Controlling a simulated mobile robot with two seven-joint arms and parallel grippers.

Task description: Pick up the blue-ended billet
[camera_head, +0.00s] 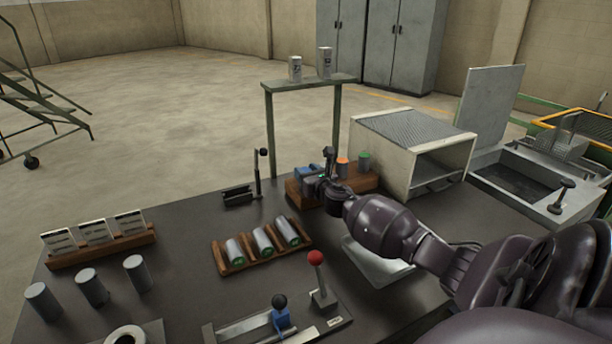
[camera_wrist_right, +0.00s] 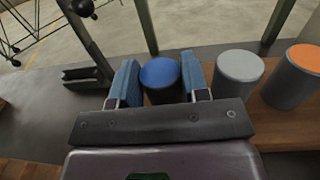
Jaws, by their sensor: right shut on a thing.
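The blue-ended billet (camera_wrist_right: 160,74) stands upright between the two blue finger pads of my right gripper (camera_wrist_right: 162,86) in the right wrist view. The pads close on its sides, and its blue top faces the camera. In the head view my right gripper (camera_head: 318,184) is at the left end of a wooden rack (camera_head: 357,186), and the gripper and wrist hide most of the billet. I cannot tell whether its base touches the rack. My left gripper is in neither view.
A plain grey billet (camera_wrist_right: 240,66) and an orange-ended billet (camera_wrist_right: 304,70) stand close beside the gripper. The furnace box (camera_head: 408,160) is to the right. A small black stand (camera_head: 240,194) is to the left.

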